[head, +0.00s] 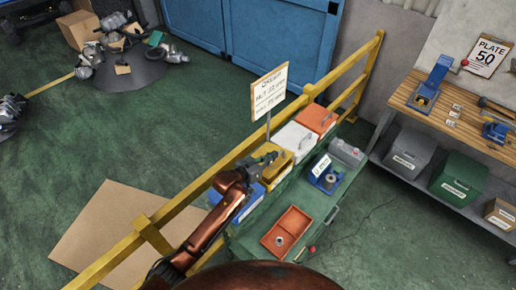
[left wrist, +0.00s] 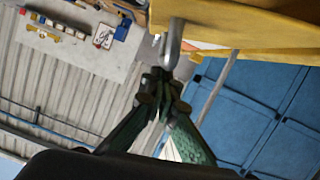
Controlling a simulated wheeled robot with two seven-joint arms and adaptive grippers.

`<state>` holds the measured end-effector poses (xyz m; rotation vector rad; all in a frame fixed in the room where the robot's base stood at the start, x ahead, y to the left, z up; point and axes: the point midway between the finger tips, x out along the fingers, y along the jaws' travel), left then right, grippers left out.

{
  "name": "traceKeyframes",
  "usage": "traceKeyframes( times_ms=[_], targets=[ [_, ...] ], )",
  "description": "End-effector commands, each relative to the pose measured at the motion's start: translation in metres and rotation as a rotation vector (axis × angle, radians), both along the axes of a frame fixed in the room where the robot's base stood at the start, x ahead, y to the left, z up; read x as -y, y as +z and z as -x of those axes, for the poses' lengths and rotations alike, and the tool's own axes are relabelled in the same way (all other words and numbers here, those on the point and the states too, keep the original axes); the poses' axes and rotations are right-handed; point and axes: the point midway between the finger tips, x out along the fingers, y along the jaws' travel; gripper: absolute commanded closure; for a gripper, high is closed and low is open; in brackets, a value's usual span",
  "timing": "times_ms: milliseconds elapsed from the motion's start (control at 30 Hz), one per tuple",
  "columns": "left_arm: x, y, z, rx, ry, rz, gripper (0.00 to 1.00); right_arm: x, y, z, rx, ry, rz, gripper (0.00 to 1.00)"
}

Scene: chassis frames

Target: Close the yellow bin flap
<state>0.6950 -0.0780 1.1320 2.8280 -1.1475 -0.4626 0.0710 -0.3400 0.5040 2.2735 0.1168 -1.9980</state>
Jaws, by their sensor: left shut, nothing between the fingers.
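The yellow bin (head: 283,169) stands in a row of coloured bins, between a blue one and a white one. My left gripper (head: 270,158) is over the yellow bin and hides part of its top. In the left wrist view, the yellow flap (left wrist: 245,28) crosses the top right, with a grey handle (left wrist: 174,44) on it. The shut fingertips of my left gripper (left wrist: 162,82) are right by the handle's end, with nothing held. I cannot tell whether they touch it. The flap's exact angle is unclear. My right gripper is not in view.
A yellow rail (head: 196,190) runs behind the bins. The white bin (head: 296,138), orange bin (head: 317,119) and blue bin (head: 250,204) stand close together on a green bench (head: 254,240). An orange tray (head: 272,238) and a blue holder (head: 326,178) lie in front. A sign (head: 269,92) rises behind.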

Motion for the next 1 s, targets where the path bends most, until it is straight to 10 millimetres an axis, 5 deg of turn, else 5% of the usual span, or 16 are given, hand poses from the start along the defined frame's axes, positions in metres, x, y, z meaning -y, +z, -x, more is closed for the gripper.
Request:
traceKeyframes(
  times_ms=[433, 1000],
  targets=[
    [0.028, -0.037, 0.018, -0.003, -0.016, 0.001, 1.0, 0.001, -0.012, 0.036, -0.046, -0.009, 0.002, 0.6],
    [0.03, -0.045, 0.021, -0.008, -0.016, -0.001, 1.0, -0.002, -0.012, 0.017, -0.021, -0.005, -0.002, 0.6]
  ],
)
